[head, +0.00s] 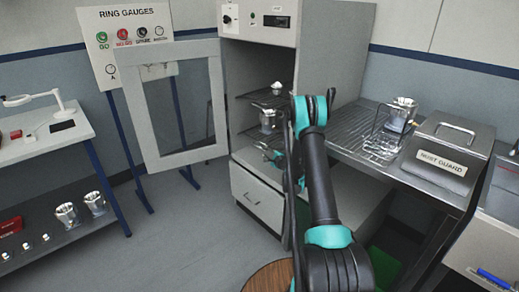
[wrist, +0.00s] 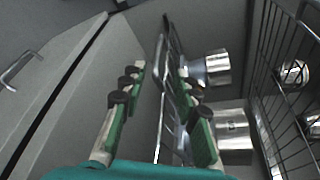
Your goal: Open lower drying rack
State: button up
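The drying cabinet (head: 340,50) stands open, its windowed door (head: 140,112) swung out to the left. Inside, the lower rack (wrist: 159,125) shows edge-on in the wrist view, with metal housings (wrist: 217,66) beside it. One housing (head: 267,121) also shows at the lower rack's level in the head view. In the head view my gripper (head: 268,152) is at the cabinet's front opening, partly hidden by my arm.
The upper rack (head: 254,95) carries a small housing (head: 277,88). Below the opening is a closed drawer (head: 257,196) with a handle. To the right are a wire basket (head: 382,145) and a metal RUST GUARD box (head: 450,150). The floor (head: 190,235) in front is clear.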

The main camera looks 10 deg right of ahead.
aim_at(261, 148)
jog(key=x, duration=1.2)
jog(key=shift+w+d+f, duration=0.1)
jog(key=shift+d+f, duration=0.05)
jog(key=shift+f, duration=0.15)
grip_shut()
